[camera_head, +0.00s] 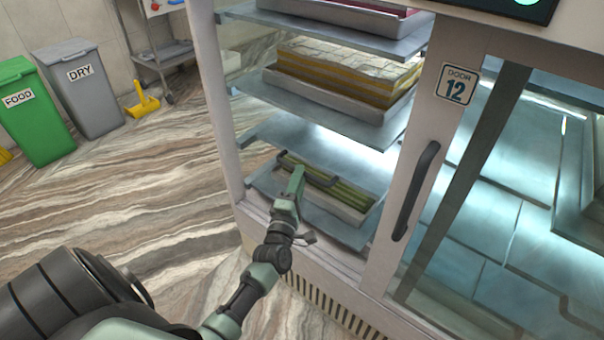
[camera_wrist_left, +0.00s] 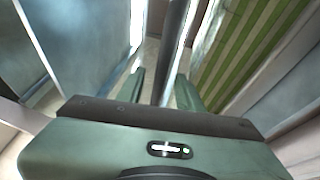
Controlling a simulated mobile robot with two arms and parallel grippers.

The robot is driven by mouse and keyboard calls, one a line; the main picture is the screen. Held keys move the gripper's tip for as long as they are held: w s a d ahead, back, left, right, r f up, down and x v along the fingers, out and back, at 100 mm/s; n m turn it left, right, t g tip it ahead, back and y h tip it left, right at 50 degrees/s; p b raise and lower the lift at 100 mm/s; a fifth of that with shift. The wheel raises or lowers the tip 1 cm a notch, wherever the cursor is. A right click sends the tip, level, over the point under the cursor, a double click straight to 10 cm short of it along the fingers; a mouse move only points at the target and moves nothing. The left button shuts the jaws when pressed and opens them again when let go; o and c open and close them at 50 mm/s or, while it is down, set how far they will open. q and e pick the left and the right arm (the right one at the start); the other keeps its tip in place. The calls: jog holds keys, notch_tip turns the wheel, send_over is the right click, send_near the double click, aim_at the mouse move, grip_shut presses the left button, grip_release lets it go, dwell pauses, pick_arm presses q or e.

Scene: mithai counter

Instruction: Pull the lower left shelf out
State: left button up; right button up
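The lower left shelf (camera_head: 352,236) is the lowest one in the open left side of the cabinet. It bears a pale tray of green striped sweets (camera_head: 350,193), which also show in the wrist view (camera_wrist_left: 243,42). A dark bar-like handle (camera_head: 318,178) shows over the sweets in the head view. My left gripper (camera_head: 297,180) is at the front of this shelf, over the tray's left part. In the wrist view a dark bar (camera_wrist_left: 172,50) runs between its two spread fingers, with a gap visible on the left. My right gripper is not in view.
A middle shelf (camera_head: 258,83) with a tray of layered yellow sweets (camera_head: 345,72) and a top shelf (camera_head: 330,33) are above. The cabinet's glass door 12 (camera_head: 425,190) stands right of the shelves. Bins (camera_head: 85,85) stand far left; the floor (camera_head: 150,190) between is clear.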

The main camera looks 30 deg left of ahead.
pick_arm(q)
jog(key=shift+x, duration=1.45)
grip_shut()
dwell(0.3)
